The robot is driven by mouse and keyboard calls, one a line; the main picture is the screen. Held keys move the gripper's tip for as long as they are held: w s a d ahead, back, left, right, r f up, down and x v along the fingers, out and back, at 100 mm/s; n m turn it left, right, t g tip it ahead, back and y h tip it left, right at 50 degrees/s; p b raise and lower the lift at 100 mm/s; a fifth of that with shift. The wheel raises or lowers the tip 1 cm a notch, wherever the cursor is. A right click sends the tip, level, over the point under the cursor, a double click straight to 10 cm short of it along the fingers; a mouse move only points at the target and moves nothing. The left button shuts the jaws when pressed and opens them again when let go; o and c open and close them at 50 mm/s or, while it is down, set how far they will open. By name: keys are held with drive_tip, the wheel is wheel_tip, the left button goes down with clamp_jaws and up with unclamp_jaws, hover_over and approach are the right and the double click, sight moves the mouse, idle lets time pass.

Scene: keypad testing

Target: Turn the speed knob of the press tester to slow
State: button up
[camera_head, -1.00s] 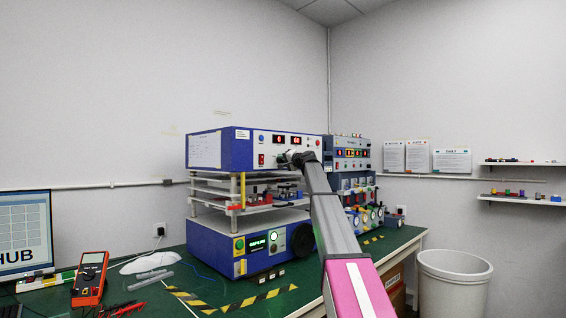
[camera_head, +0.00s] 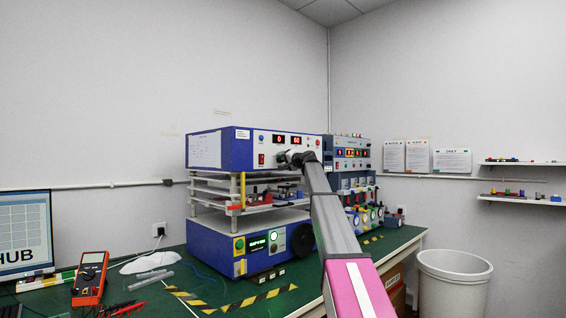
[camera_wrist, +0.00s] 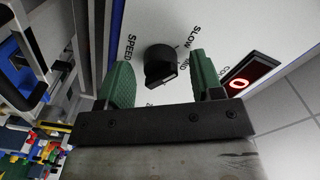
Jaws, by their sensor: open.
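The press tester (camera_head: 220,150) is a blue and white machine standing on the green bench. Its speed knob (camera_wrist: 160,66) is black with a pale pointer line and sits on the white panel in the wrist view. The lettering "SPEED" and "SLOW" shows around it, with other marks partly hidden. My gripper (camera_wrist: 162,84) is open, with one green finger on each side of the knob and a gap to each. Whether the fingertips reach the panel I cannot tell. In the head view, my gripper (camera_head: 284,158) is at the upper front panel, and my arm hides the knob.
A red counter display (camera_wrist: 240,84) is right of the knob in the wrist view. A second blue instrument (camera_head: 352,155) stands right of the tester.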

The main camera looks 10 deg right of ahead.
drive_tip(key=v, duration=1.1)
idle(0.3)
